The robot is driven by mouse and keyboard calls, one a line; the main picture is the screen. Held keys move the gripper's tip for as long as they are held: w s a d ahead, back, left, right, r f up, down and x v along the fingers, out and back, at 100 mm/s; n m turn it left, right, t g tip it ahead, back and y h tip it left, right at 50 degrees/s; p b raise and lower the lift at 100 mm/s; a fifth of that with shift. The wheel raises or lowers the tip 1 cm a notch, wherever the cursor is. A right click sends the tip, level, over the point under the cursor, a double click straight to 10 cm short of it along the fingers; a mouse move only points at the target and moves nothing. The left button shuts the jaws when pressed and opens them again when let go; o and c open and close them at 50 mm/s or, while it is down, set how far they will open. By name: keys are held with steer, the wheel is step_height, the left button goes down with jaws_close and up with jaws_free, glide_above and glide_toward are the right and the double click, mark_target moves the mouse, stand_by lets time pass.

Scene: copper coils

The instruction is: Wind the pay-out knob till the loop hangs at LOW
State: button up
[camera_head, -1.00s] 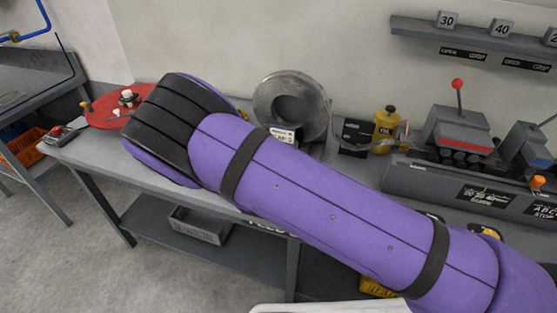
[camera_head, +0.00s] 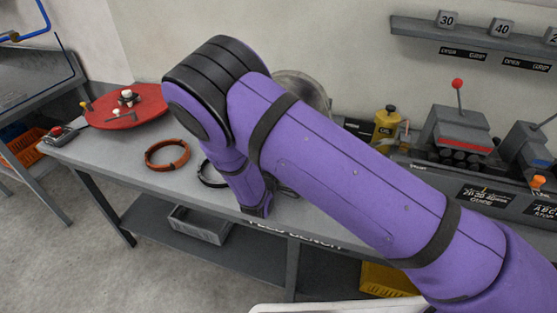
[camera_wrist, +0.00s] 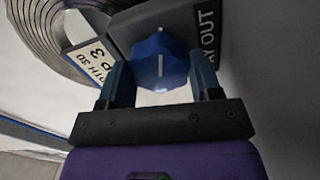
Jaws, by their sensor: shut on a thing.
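The blue pay-out knob (camera_wrist: 155,45) has a white line on its face, upright in the wrist view. It sits on a dark box lettered "PAY OUT" (camera_wrist: 207,38). My gripper (camera_wrist: 160,70) is shut on the knob, with one dark blue finger on each side. The wound metal coil (camera_wrist: 40,40) shows at the upper left of the wrist view, beside a white label card (camera_wrist: 92,66). In the head view my arm covers most of the coil (camera_head: 305,88), the knob and my gripper. I cannot make out the loop or a LOW mark.
On the bench (camera_head: 120,150) lie a red disc (camera_head: 125,107), a copper-coloured ring (camera_head: 166,155) and a black ring (camera_head: 208,174). A yellow bottle (camera_head: 386,123) and a machine with a red-knobbed lever (camera_head: 460,125) stand to the right.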

stand_by(0.4)
steer(key=o, duration=0.9)
steer(key=v, duration=1)
steer(key=shift+s+a, duration=0.15)
steer(key=shift+s, duration=0.25)
